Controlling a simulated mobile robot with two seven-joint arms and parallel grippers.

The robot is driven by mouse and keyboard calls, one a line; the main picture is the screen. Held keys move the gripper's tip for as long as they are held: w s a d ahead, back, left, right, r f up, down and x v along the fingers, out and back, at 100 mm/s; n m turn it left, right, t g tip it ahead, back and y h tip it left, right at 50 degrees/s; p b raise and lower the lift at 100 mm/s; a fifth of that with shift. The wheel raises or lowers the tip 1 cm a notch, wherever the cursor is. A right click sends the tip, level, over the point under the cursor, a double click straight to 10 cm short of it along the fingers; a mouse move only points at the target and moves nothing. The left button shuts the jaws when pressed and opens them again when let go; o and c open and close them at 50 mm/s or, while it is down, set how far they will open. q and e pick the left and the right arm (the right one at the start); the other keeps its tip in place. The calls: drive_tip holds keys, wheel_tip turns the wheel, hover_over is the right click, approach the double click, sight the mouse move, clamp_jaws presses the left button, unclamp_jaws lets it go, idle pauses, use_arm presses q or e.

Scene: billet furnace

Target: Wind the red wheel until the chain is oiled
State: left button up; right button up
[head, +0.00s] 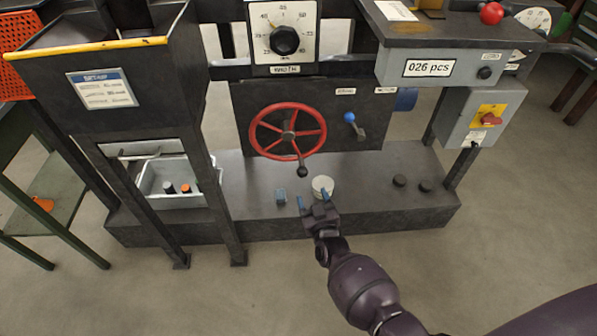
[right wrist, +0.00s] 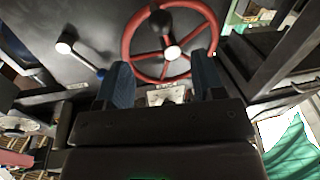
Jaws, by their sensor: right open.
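The red wheel (head: 288,132) stands upright on the dark front panel of the machine, with spokes and a dark crank knob (head: 302,172) at its lower rim. My right gripper (head: 313,199) is below and in front of the wheel, apart from it. It is open and empty. In the right wrist view the wheel (right wrist: 172,53) and its knob (right wrist: 160,22) lie beyond the two spread fingers (right wrist: 162,80). I cannot make out the chain in either view. My left gripper is out of view.
A blue-tipped lever (head: 350,118) sticks out right of the wheel. A grey bin (head: 150,190) stands left. A dial (head: 285,40) is above the wheel.

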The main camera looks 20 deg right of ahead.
sight(304, 176)
drive_tip(key=w+b, duration=0.1)
drive_tip(key=w, duration=0.5)
drive_tip(key=w+b, duration=0.1)
drive_tip(key=w, duration=0.2)
drive_tip(key=shift+w+d+f+b, duration=0.2)
drive_tip(key=shift+w+d+b, duration=0.05)
drive_tip(key=shift+d+b, duration=0.1)
drive_tip(key=shift+w+r, duration=0.2)
drive_tip(key=shift+w, duration=0.35)
drive_tip(key=shift+c, duration=0.3)
clamp_jaws()
